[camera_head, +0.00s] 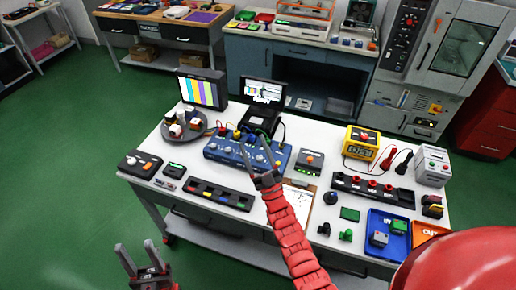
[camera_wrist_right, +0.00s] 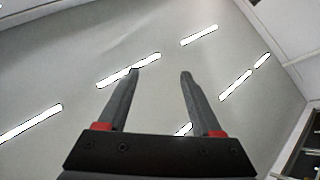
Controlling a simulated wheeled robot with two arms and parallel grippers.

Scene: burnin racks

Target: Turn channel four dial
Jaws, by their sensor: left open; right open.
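A blue box (camera_head: 222,160) with a row of pale dials and cables plugged in along its back stands on the white bench. The dial labels are too small to read, so I cannot tell which dial is channel four. My right gripper (camera_head: 254,143) overlaps the right part of the box in the head view and hides some of it. It is open and empty. In the right wrist view its two fingers (camera_wrist_right: 160,74) stand apart against the ceiling, so it points upward, not at the box. My left gripper (camera_head: 134,250) is open and empty at lower left, in front of the bench.
A black strip with coloured buttons (camera_head: 205,192) and a clipboard (camera_head: 297,199) lie in front of the box. A grey box with a red button (camera_head: 308,161) stands to its right. Two monitors (camera_head: 203,90) stand behind. A yellow meter (camera_head: 361,143) and blue tray (camera_head: 388,236) are further right.

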